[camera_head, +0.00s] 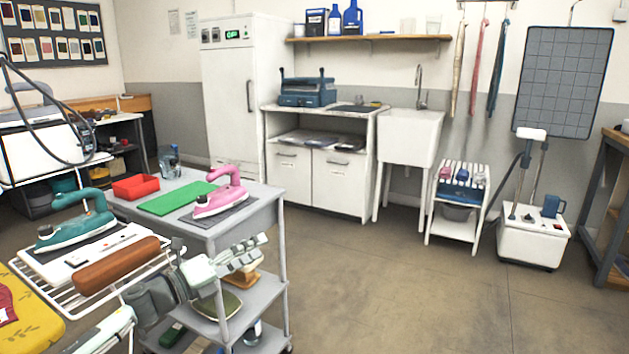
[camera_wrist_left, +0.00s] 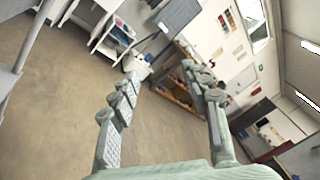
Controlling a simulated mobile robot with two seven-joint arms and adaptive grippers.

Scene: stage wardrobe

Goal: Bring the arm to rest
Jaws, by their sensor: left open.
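My left gripper (camera_head: 255,257) shows in the head view at the lower left, in front of the grey cart. It is open with nothing between its fingers. In the left wrist view my left gripper (camera_wrist_left: 165,93) has its two fingers spread wide, with only floor and distant furniture beyond. My left arm comes in from the bottom left. My right gripper is in neither view.
A grey cart (camera_head: 262,213) is close behind the gripper, with a pink iron (camera_head: 222,195), green mat (camera_head: 178,198) and red tray (camera_head: 136,186) on top. A teal iron (camera_head: 77,222) and brown roll (camera_head: 117,265) lie left. The floor (camera_head: 400,290) to the right is clear.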

